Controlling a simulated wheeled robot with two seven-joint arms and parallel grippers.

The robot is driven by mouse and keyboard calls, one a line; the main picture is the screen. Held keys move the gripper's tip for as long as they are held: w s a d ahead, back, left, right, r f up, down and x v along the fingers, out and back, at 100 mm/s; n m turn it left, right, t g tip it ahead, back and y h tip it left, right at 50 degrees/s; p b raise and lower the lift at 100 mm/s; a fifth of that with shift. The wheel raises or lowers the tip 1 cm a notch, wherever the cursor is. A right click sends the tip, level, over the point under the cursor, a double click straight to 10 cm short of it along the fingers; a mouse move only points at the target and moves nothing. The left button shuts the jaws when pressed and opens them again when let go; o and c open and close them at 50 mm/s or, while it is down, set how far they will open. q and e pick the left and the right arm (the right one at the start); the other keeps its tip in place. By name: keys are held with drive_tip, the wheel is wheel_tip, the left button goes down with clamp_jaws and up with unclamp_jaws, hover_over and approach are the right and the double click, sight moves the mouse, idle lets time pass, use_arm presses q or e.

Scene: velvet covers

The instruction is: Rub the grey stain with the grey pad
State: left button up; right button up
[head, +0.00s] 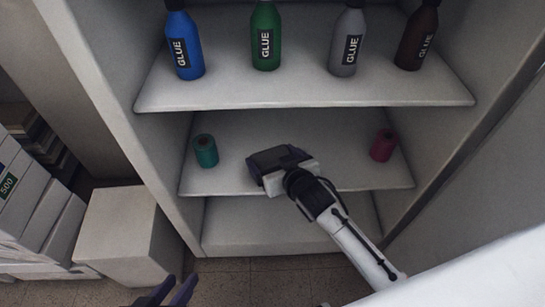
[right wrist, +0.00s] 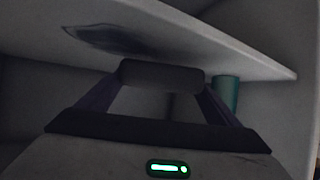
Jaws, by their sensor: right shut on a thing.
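The grey stain (right wrist: 108,40) is a dark smear on a pale shelf board in the right wrist view. I cannot make it out in the head view, where my right arm may cover it. My right gripper (head: 277,158) is inside the cabinet over the lower shelf. In the wrist view it is shut on the grey pad (right wrist: 160,75), a dark block between its fingertips. The pad shows close beside the stain; I cannot tell whether it touches the board. My left gripper (head: 168,291) is at the bottom edge of the head view, fingers apart, empty.
A teal spool (head: 205,151) stands left of my right gripper and a red spool (head: 383,145) right of it. Several glue bottles, one blue (head: 184,45), stand on the upper shelf (head: 300,92) above. A white box (head: 125,235) stands on the floor at left.

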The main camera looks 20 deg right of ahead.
drive_tip(key=shift+f+b, duration=0.6)
drive_tip(key=shift+f, duration=0.45)
drive_tip(key=shift+d, duration=0.15)
